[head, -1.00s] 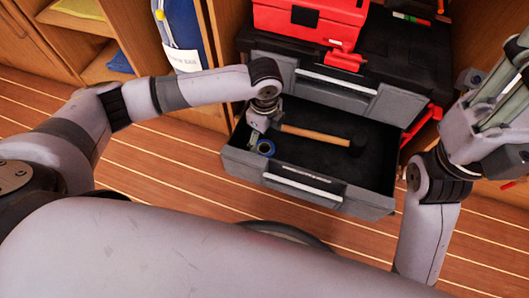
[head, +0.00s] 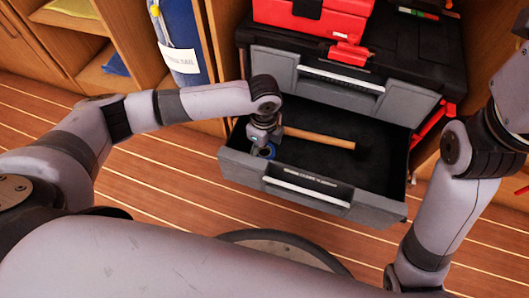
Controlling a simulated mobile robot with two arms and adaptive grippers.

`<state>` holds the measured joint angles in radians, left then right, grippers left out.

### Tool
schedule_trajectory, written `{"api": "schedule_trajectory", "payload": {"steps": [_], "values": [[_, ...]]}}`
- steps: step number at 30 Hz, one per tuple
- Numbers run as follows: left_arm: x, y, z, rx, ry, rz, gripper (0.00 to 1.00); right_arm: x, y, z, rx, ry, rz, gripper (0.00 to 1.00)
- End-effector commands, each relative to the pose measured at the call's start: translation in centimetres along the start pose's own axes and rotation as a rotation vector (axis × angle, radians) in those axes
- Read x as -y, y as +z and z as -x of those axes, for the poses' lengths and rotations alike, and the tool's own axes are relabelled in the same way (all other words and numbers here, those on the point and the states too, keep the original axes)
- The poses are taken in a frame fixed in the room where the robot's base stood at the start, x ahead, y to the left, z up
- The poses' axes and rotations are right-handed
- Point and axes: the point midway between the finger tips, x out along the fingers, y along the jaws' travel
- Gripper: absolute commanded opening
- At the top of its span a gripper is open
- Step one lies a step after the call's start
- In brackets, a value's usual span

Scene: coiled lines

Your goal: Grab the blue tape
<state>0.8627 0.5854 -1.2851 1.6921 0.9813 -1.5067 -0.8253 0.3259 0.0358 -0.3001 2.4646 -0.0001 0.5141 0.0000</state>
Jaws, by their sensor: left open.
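The blue tape (head: 268,153) is a small roll in the left front corner of the open lower drawer (head: 225,160) of a black and grey tool chest. My left gripper (head: 262,146) points down into the drawer right over the tape. It is open, and its fingers and wrist hide part of the roll. I cannot tell whether the fingers touch the tape. My right arm comes up at the right edge, and its gripper is out of the picture.
A hammer with a wooden handle (head: 322,138) lies in the drawer just right of my left gripper. A closed drawer (head: 330,88) sits above. A red toolbox (head: 315,22) stands on the chest. Shelves are at the left; the wooden floor in front is clear.

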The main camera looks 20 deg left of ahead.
Motion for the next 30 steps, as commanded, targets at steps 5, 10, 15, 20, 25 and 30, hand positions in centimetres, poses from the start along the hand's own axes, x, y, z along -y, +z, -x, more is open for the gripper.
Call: {"api": "schedule_trajectory", "payload": {"steps": [5,10,15,20,25,30], "values": [[-0.01,-0.02,0.03,0.000,0.000,0.000,0.67,0.00,0.01,-0.01,0.000,0.000,0.000,0.35],[-0.01,-0.02,0.03,0.000,0.000,0.000,0.55,0.00,0.00,-0.01,0.000,0.000,0.000,0.35],[-0.01,-0.02,0.03,0.000,0.000,0.000,0.44,0.01,-0.01,-0.01,0.000,0.000,0.000,0.35],[-0.01,-0.02,0.03,0.000,0.000,0.000,0.33,0.01,-0.01,-0.01,0.000,0.000,0.000,0.35],[-0.01,-0.02,0.03,0.000,0.000,0.000,0.28,0.01,-0.01,0.00,0.000,0.000,-0.001,0.35],[0.00,-0.02,0.16,0.000,0.000,0.000,0.28,0.00,0.01,-0.10,0.000,0.000,-0.001,0.35]]}}
